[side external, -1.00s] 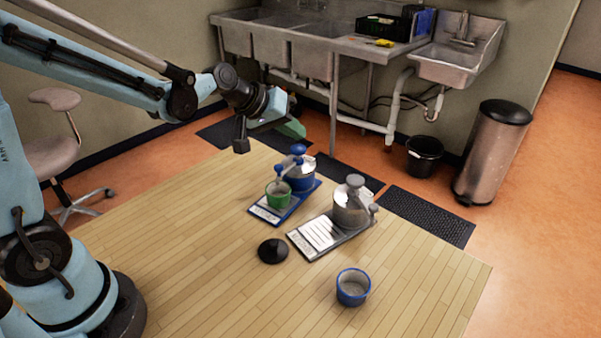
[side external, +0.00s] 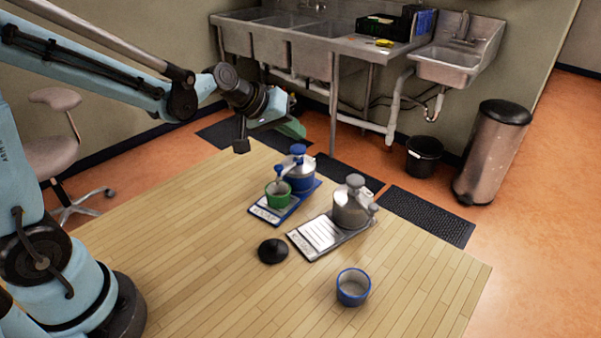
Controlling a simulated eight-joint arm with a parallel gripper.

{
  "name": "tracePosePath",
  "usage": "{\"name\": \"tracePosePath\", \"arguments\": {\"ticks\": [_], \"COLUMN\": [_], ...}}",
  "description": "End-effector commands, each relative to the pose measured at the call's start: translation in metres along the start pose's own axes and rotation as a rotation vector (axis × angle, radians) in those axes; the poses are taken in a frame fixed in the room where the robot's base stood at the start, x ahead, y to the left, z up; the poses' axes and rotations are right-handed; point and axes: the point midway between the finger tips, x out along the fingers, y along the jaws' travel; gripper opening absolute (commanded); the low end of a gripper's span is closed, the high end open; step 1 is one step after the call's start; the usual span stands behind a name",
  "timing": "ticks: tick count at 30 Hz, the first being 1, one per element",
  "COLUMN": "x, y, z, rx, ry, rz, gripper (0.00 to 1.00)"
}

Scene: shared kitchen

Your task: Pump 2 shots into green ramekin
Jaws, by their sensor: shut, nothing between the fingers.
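The green ramekin (side external: 278,200) sits upright on the front part of a blue-based stand (side external: 262,213), below the spout of a pump dispenser with a blue head (side external: 298,150) and a metal body (side external: 301,178). A second dispenser, grey with a metal body (side external: 352,208), stands to the right on a grey base (side external: 318,233); no cup is on that base. My gripper (side external: 292,128), with green fingers, is above and beyond the blue pump head, near the table's far edge. It is shut and empty, apart from the pump; the fingertips are small in view.
A blue ramekin (side external: 353,288) stands on the wooden table (side external: 190,260) at the front right. A black round lid-like object (side external: 272,251) lies left of it. The table's left and front areas are clear. Sinks (side external: 300,45) stand beyond the table.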

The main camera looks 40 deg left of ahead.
Motion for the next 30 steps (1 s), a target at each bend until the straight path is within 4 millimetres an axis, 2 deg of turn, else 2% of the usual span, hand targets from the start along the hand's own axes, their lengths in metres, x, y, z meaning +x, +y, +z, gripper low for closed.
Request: {"name": "tracePosePath", "arguments": {"ticks": [30], "x": [0.0064], "y": [-0.0046], "z": [0.0046], "rx": [0.000], "ry": [0.000], "rz": [0.000], "gripper": [0.00]}}
